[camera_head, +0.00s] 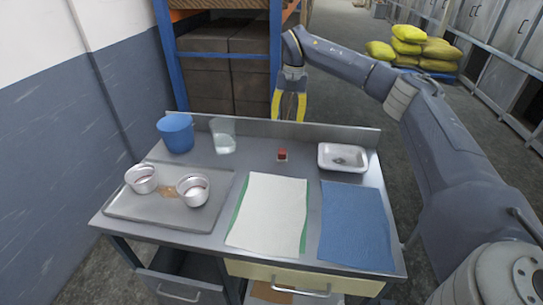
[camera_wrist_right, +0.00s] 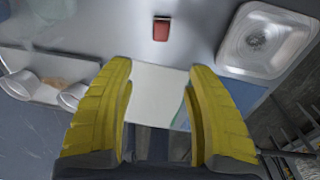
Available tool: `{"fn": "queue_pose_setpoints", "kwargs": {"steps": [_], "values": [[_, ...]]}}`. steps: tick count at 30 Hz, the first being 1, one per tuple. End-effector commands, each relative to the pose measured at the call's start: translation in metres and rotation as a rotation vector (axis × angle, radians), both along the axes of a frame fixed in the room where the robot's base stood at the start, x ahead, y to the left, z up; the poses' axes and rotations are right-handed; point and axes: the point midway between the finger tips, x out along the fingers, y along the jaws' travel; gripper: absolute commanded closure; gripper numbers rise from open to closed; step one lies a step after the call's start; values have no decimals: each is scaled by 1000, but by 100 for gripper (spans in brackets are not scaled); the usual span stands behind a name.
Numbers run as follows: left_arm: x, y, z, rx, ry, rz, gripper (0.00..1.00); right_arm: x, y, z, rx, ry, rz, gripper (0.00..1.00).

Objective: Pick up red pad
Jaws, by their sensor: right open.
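A small red pad (camera_head: 282,153) lies on the metal table near its back edge, left of the white tray. In the right wrist view the red pad (camera_wrist_right: 161,29) shows at the top middle, beyond the fingertips and apart from them. My right gripper (camera_head: 289,113) hangs above the table's back edge, behind the pad. Its yellow fingers are spread and empty, and they also show in the right wrist view (camera_wrist_right: 161,72). My left gripper is in neither view.
A white tray (camera_head: 327,162) stands right of the pad. A clear beaker (camera_head: 222,129) and a blue cup (camera_head: 176,134) stand at the back left. A metal pan (camera_head: 143,211) holds two white cups. A white cloth (camera_head: 269,208) and a blue cloth (camera_head: 356,224) lie in front.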

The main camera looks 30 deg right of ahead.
Motion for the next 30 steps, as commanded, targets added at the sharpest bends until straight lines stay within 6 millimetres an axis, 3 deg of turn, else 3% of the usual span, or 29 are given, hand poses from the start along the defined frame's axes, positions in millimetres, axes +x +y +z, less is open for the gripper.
{"fn": "queue_pose_setpoints", "kwargs": {"steps": [1,3,8,11,24,30], "values": [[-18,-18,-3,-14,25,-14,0,1,-1,5,-28,-1,2,46],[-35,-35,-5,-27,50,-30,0,2,-2,8,-56,1,3,46],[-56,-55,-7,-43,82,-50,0,3,-3,10,-91,4,4,46],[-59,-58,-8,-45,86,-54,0,3,-4,1,-97,6,5,46],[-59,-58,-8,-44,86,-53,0,2,-3,-76,-95,7,4,46],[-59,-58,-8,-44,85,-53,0,3,-3,-100,-95,5,4,46]]}}
